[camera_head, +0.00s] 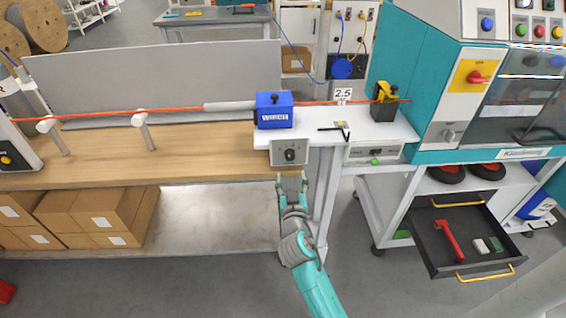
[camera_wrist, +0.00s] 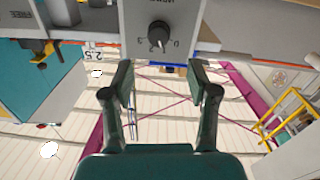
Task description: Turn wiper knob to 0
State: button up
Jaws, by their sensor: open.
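The black wiper knob (camera_head: 290,154) sits on a grey panel (camera_head: 278,159) below the blue wiper box (camera_head: 274,111). In the wrist view the knob (camera_wrist: 159,35) is at the top centre, seen upside down, with numbers around it, a 0 to its right and a 2 at its lower left. A pale mark on the knob seems to point down in the picture, but I cannot tell the exact number. My gripper (camera_head: 291,181) is open and empty, just below the panel. In the wrist view its fingers (camera_wrist: 160,88) stand apart, with the knob beyond them, not touched.
An orange cable (camera_head: 180,108) runs through the blue box to a yellow and black device (camera_head: 384,101). A wooden bench (camera_head: 200,150) lies left of the panel. An open drawer (camera_head: 427,229) with a red tool (camera_head: 449,241) juts out at right. Cardboard boxes (camera_head: 95,212) lie under the bench.

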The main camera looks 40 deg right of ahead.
aim_at(289, 158)
jog(key=x, duration=0.9)
jog(key=shift+d, duration=0.1)
grip_shut()
jog(key=shift+n, duration=0.4)
jog(key=n, duration=0.3)
jog(key=shift+f+n, duration=0.1)
jog(key=shift+n, duration=2)
jog(key=shift+w, duration=0.1)
